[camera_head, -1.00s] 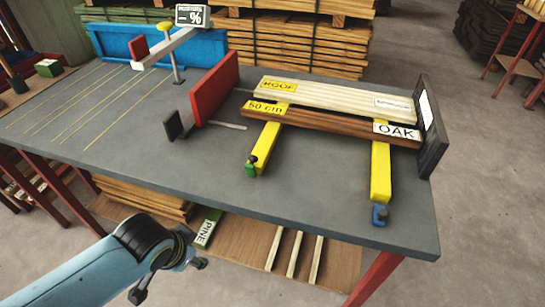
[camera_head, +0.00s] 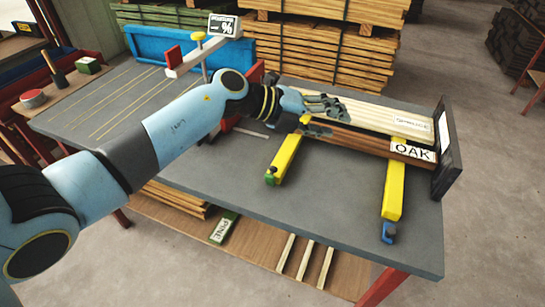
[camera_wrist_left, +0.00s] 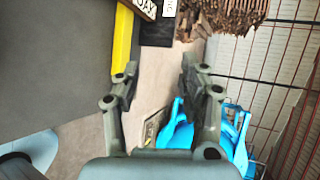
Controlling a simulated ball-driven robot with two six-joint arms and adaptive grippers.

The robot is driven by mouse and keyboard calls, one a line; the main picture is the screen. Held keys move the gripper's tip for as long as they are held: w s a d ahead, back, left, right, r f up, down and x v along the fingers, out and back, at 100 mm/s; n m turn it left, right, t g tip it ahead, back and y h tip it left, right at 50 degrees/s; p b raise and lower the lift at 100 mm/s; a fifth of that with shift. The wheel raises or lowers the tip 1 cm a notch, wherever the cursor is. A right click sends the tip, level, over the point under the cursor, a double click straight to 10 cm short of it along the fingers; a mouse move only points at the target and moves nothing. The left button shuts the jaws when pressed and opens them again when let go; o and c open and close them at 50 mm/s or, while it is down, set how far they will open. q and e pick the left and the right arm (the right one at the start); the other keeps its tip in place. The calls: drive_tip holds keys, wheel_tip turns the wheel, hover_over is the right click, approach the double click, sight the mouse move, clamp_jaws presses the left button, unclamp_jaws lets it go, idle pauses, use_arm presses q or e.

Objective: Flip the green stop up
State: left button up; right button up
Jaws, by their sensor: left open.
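The green stop (camera_head: 270,179) is a small green piece on the near end of the left yellow bar (camera_head: 285,158), at the middle of the grey table. My left gripper (camera_head: 338,118) is open and empty above the boards, behind and to the right of the green stop. Its two fingers also show apart in the left wrist view (camera_wrist_left: 160,68), where I cannot see the green stop. A blue stop (camera_head: 388,232) is on the near end of the right yellow bar (camera_head: 393,190). My right gripper is not in view.
A pale board (camera_head: 385,117) and a brown board labelled OAK (camera_head: 380,145) lie across the yellow bars. A black upright plate (camera_head: 446,150) stands at the right end. A blue trough (camera_head: 150,42) is at the back left. The grey table (camera_head: 235,185) is clear in front.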

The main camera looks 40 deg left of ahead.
use_arm(q)
drive_tip(key=s+a+f+m+g+y, duration=0.3)
drive_tip(key=a+f+g+y, duration=0.1)
drive_tip(key=a+g, duration=0.15)
drive_tip(key=g+y+p, duration=0.1)
drive_tip(key=g+y, duration=0.2)
drive_tip(key=g, duration=0.1)
approach(272, 175)
drive_tip(key=w+a+r, duration=0.1)
drive_tip(key=w+a, duration=0.1)
drive_tip(key=shift+t, duration=0.25)
drive_tip(key=x, duration=1)
drive_tip(key=shift+d, duration=0.15)
clamp_jaws()
